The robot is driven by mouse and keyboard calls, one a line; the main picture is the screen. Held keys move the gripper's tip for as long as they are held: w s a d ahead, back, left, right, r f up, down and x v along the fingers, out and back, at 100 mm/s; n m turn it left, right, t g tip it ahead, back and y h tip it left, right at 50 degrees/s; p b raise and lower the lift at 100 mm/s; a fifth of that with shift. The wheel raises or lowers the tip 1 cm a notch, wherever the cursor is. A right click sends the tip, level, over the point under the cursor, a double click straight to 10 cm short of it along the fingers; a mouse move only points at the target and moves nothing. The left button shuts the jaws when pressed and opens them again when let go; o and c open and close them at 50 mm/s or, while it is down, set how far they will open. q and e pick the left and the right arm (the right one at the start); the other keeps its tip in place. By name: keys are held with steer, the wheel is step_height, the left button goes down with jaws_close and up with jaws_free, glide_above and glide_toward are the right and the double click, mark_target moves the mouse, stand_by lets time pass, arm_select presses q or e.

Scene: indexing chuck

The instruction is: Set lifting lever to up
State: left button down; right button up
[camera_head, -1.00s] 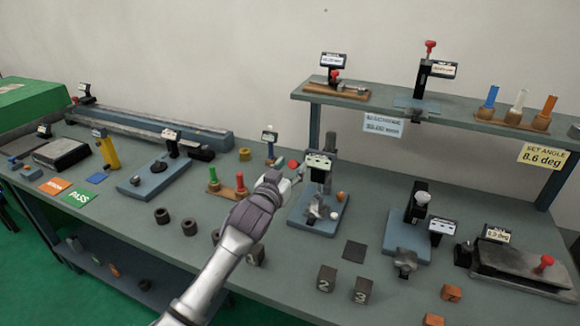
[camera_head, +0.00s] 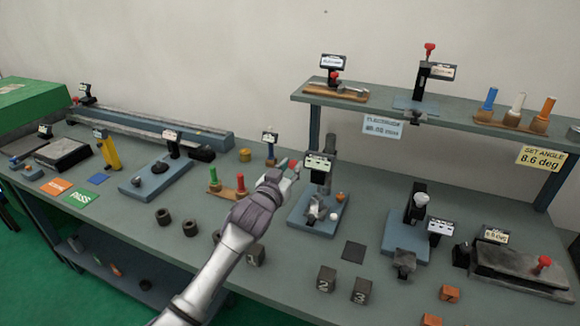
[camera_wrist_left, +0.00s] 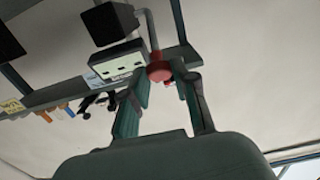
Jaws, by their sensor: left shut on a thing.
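The lifting lever shows best in the left wrist view as a bent grey rod (camera_wrist_left: 151,30) with a red knob (camera_wrist_left: 158,71). It is on the indexing chuck (camera_head: 320,200), a blue-based device with an upright and a small display (camera_head: 319,162). My left gripper (camera_head: 290,168) reaches in from the front, at the left side of that display. In the wrist view its fingertips (camera_wrist_left: 162,78) lie on both sides of the red knob, shut on it. In the head view the fingers largely hide the knob and lever. My right gripper is not in view.
Red and green pegs on a wooden stand (camera_head: 228,191) are left of my arm. Numbered dark blocks (camera_head: 344,285) and a dark square pad (camera_head: 354,251) lie in front of the chuck. A raised shelf (camera_head: 460,120) spans behind. Another blue-based fixture (camera_head: 408,235) stands to the right.

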mark_target(294, 161)
arm_select(q)
steer(key=shift+w+d+r+g+p, duration=0.15)
steer(key=shift+w+r+p, duration=0.15)
steer(key=shift+r+p, duration=0.3)
steer(key=shift+w+d+r+g+p, duration=0.15)
steer(key=shift+w+r+p, duration=0.15)
steer(key=shift+r+p, duration=0.25)
steer(key=shift+w+r, duration=0.25)
steer(key=shift+r, duration=0.15)
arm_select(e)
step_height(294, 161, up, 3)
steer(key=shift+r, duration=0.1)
arm_select(q)
steer(key=c, duration=1)
jaws_free()
steer(key=shift+w, duration=0.1)
steer(key=shift+o, duration=0.4)
steer(key=shift+f, duration=0.25)
steer(key=v, duration=1.2)
